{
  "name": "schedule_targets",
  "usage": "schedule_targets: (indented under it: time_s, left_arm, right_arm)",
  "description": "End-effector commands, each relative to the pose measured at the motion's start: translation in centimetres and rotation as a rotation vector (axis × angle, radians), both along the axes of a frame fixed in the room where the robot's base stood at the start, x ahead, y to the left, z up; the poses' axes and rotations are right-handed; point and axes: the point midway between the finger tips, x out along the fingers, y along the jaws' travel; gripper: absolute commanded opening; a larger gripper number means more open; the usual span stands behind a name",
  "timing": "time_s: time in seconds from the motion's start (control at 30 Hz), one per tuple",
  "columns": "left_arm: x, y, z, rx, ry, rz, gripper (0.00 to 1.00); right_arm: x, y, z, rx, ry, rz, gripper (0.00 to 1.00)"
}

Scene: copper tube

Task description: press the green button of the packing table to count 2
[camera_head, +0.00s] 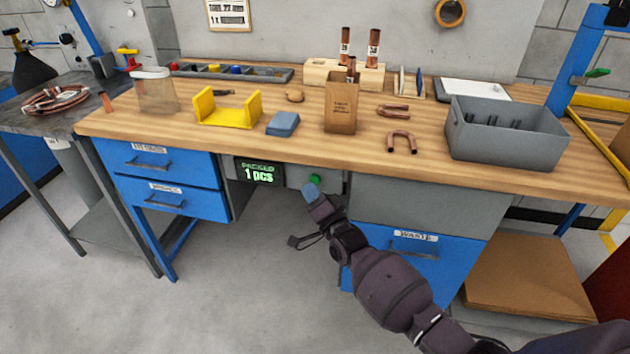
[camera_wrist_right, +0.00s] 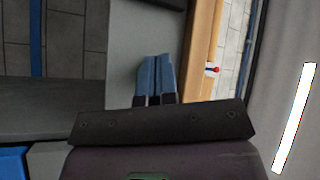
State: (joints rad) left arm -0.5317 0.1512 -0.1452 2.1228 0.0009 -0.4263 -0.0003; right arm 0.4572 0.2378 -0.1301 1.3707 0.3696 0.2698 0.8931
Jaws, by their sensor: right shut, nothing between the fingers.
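The green button (camera_head: 315,178) is on the grey front panel under the edge of the packing table (camera_head: 230,148). The counter display (camera_head: 259,172) to its left reads "PACKED 1 pcs". My right gripper (camera_head: 311,190) is shut and empty, with its blue fingertips just below and in front of the button. I cannot tell whether they touch it. My left gripper is not in view.
Blue drawers (camera_head: 165,180) are left of the display, and a blue waste drawer (camera_head: 420,260) is below right. On the table stand a paper bag (camera_head: 341,115), a yellow holder (camera_head: 228,108), copper bends (camera_head: 402,141) and a grey crate (camera_head: 505,145).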

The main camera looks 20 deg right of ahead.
Motion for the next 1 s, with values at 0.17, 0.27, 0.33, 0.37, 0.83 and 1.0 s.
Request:
schedule_targets:
  time_s: [0.17, 0.27, 0.33, 0.37, 0.83, 1.0]
  left_arm:
    - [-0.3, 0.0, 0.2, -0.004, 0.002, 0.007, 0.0]
    - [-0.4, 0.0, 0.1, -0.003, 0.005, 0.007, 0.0]
    - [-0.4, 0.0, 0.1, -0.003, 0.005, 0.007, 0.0]
    - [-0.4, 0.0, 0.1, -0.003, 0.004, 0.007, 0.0]
    - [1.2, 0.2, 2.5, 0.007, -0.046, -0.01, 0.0]
    - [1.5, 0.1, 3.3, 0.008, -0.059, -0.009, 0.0]
  right_arm:
    - [-0.4, 0.3, 0.1, 0.0, -0.001, 0.001, 0.0]
    - [-0.4, 0.3, 0.0, 0.0, -0.001, 0.001, 0.0]
    - [-0.4, 0.3, 0.0, 0.0, -0.001, 0.001, 0.0]
    - [-0.4, 0.3, 0.0, 0.0, 0.0, 0.0, 0.0]
    - [-2.9, 2.0, 0.3, 0.001, -0.003, 0.001, 0.0]
    - [-4.0, 2.7, 0.3, 0.0, -0.003, 0.001, 0.0]
